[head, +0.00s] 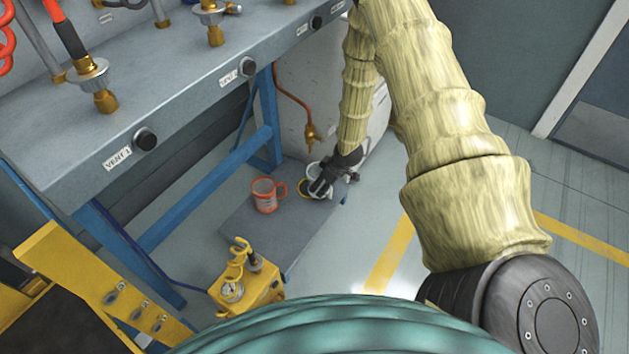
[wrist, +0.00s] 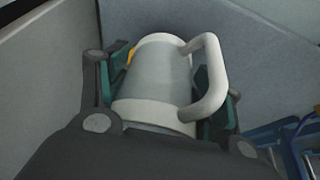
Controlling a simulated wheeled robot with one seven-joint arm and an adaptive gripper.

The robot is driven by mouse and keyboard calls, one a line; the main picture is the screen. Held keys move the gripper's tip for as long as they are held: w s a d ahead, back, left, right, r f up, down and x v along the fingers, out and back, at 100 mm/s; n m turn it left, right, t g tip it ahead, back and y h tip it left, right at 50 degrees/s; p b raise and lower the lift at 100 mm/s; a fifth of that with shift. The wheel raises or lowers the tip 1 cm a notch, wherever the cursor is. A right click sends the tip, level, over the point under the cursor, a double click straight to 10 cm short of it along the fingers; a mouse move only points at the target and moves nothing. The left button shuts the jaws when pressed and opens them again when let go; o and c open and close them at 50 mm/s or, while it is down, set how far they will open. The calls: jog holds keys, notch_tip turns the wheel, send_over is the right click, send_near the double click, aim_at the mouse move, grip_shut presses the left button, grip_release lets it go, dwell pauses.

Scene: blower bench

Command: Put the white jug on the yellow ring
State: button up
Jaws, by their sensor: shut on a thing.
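My gripper (head: 322,184) is shut on the white jug (head: 313,169) above or at the far end of a low grey table. In the wrist view the jug (wrist: 155,85) sits between the green finger pads, with its handle on the right. The yellow ring (head: 302,187) shows as a small arc beside the jug and is mostly hidden. A bit of yellow also shows past the jug's left edge in the wrist view. I cannot tell whether the jug touches the ring or the table.
A yellow device with a gauge (head: 246,283) is at the table's near end. A grey workbench (head: 190,80) with blue legs rises at left. Open floor lies to the right.

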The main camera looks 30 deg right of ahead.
jog(key=shift+w+a, duration=0.1)
jog(key=shift+w, duration=0.25)
jog(key=w+b, duration=0.1)
jog(key=w, duration=0.1)
jog(key=w+a+f+b, duration=0.1)
jog(key=shift+w+f+b, duration=0.1)
jog(key=shift+w+b, duration=0.05)
jog(key=shift+b, duration=0.15)
jog(key=shift+f, duration=0.2)
jog(key=o, duration=1.5)
jog(key=shift+c, duration=0.2)
jog(key=shift+r, duration=0.15)
jog(key=p+v, duration=0.5)
jog(key=v, duration=0.7)
